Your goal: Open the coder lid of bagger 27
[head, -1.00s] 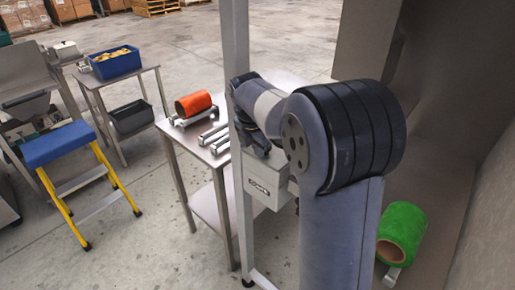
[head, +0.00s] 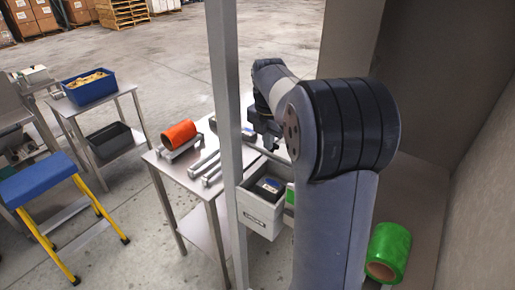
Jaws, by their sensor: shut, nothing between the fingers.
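The coder (head: 262,211) is a light grey box with a dark label on its front, right of the upright post. Its top is open, and a dark part with a blue and white label shows inside. A thin grey edge above the box looks like the raised lid (head: 268,155), seen nearly edge-on. My gripper (head: 267,140) is shut and empty beside this edge. Its fingertips are small and partly hidden, so I cannot tell whether they touch the lid. My arm hides the right part of the box.
A steel table (head: 165,165) holds an orange roll (head: 179,134) and metal bars. A green roll (head: 389,248) lies right of my arm. A blue-topped step stool (head: 38,180) stands left.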

